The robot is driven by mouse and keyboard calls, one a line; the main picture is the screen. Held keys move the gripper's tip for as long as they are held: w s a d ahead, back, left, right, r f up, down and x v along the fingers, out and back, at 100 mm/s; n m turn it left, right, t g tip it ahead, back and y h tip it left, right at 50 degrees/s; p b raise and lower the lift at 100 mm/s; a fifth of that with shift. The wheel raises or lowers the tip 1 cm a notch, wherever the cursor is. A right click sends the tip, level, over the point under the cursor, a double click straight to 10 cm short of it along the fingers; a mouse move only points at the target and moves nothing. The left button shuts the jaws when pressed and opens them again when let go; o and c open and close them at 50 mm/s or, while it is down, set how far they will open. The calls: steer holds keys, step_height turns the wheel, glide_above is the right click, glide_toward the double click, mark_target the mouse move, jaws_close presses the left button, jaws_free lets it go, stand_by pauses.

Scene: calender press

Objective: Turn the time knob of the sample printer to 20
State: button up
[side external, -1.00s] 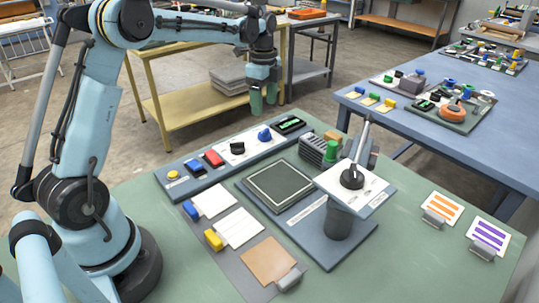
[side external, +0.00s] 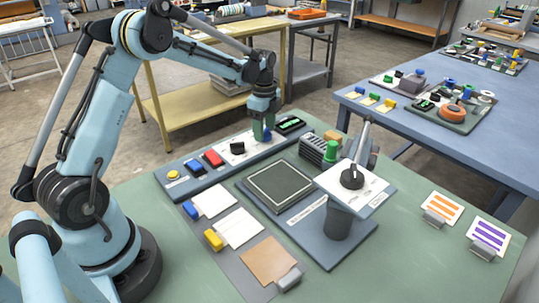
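The sample printer's control strip (side external: 215,178) lies along the back of the green table. On its white plate sit a black knob (side external: 237,148) and, to its right, a blue knob (side external: 267,135). The dial markings are too small to read, so I cannot tell which knob is labelled time or its setting. A dark display with green digits (side external: 290,124) is at the strip's right end. My gripper (side external: 262,132) points down at the blue knob, its greenish fingers low around or right beside it. The knob is partly hidden; I cannot tell whether the fingers touch it.
A red button (side external: 212,158), blue button (side external: 194,167) and yellow button (side external: 172,175) lie left on the strip. In front are a dark square pad (side external: 280,187) and a lever with a black hub (side external: 352,178).

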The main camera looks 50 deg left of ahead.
steer(key=c, duration=0.8)
steer(key=shift+n, duration=0.4)
steer(key=n, duration=0.5)
steer(key=shift+n, duration=0.4)
steer(key=n, duration=0.3)
steer(key=shift+n, duration=2.1)
steer(key=o, duration=1.1)
